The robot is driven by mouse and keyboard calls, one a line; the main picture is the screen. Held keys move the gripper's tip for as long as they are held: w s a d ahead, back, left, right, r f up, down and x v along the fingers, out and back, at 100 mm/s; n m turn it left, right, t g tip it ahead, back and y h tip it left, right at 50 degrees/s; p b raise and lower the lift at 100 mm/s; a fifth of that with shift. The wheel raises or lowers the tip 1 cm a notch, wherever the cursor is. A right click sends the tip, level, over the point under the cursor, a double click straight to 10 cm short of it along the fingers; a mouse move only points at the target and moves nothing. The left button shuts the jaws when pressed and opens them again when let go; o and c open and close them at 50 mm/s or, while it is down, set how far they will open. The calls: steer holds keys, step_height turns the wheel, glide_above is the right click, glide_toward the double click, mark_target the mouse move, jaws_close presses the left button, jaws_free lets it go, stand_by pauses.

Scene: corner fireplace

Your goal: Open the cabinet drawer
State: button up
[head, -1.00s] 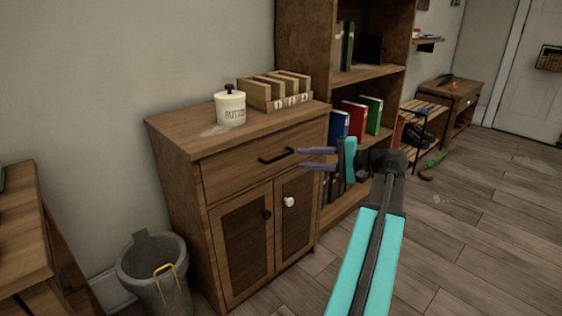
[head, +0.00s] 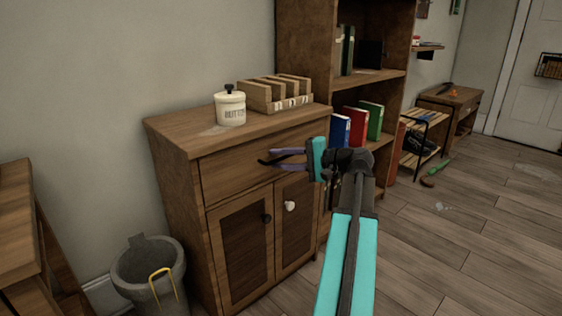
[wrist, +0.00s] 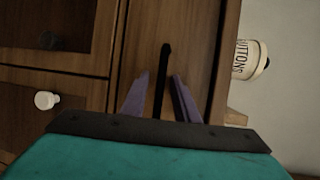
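The wooden cabinet (head: 185,145) stands against the wall, with one drawer (head: 230,167) across its top, which looks shut. The drawer's black bar handle (head: 264,162) is partly hidden by my gripper (head: 274,158) in the head view. In the wrist view the handle (wrist: 165,62) runs between the two purple fingers of my gripper (wrist: 160,76). The fingers are apart, one on each side of the handle, with a gap showing on both sides. I cannot tell how deep the handle sits between them.
Two doors with a black knob (head: 267,218) and a white knob (head: 290,206) lie below the drawer. A butter-coloured jar (head: 230,109) and a wooden rack (head: 268,104) stand on top. A grey bin (head: 150,268) is at lower left, a bookshelf (head: 365,82) behind. Floor at right is mostly clear.

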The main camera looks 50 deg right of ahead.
steer(key=shift+c, duration=0.5)
jaws_close()
steer(key=shift+a, duration=0.15)
